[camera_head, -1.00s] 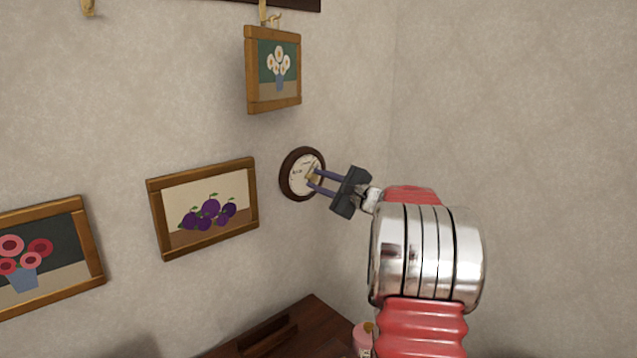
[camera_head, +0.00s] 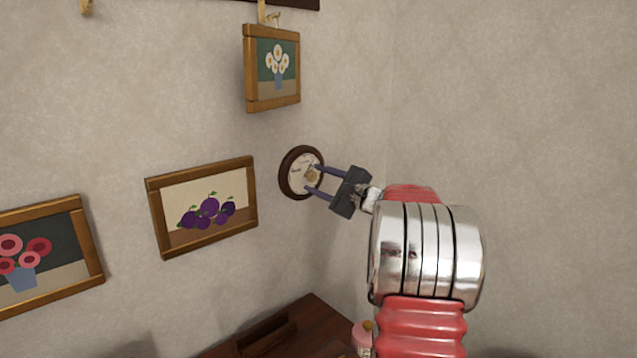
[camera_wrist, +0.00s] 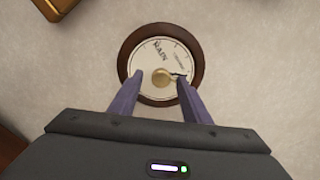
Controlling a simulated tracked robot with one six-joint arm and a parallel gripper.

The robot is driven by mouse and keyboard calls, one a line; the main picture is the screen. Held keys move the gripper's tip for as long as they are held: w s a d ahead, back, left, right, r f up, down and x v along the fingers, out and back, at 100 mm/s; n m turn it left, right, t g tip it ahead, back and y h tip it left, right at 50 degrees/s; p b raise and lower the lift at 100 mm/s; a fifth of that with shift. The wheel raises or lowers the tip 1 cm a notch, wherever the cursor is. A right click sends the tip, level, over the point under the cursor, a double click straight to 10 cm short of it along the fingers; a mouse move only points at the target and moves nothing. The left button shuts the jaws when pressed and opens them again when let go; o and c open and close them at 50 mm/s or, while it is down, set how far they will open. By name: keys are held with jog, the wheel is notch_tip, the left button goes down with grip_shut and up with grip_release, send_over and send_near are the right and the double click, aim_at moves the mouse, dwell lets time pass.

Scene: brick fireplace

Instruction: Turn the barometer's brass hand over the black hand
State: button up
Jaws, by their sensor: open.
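The barometer (camera_head: 288,181) is a round dial in a dark wooden rim on the wall. It also shows in the wrist view (camera_wrist: 196,50), with a white face and the word RAIN. The brass hand's round knob (camera_wrist: 161,77) sits at the middle of the dial, its pointer toward the right near the right finger. A thin dark mark, perhaps the black hand (camera_wrist: 179,74), shows there too; I cannot tell how the two line up. My gripper (camera_head: 313,181) is open in front of the dial, its fingers on either side of the knob, apart from it.
A daisy picture (camera_head: 278,65) hangs above the barometer and a plum picture (camera_head: 205,212) to its left. A flower picture (camera_head: 40,255) hangs at far left. A dark wooden surface (camera_head: 310,325) with a pink object (camera_head: 362,337) stands below. The right wall is bare.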

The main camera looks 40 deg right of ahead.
jog(key=s, duration=1.3)
jog(key=shift+s+d, duration=0.2)
jog(key=shift+s, duration=0.15)
jog(key=m, duration=1)
jog(key=shift+w, duration=0.1)
jog(key=w, duration=1.3)
jog(key=shift+w+a, duration=0.2)
jog(key=shift+w, duration=0.15)
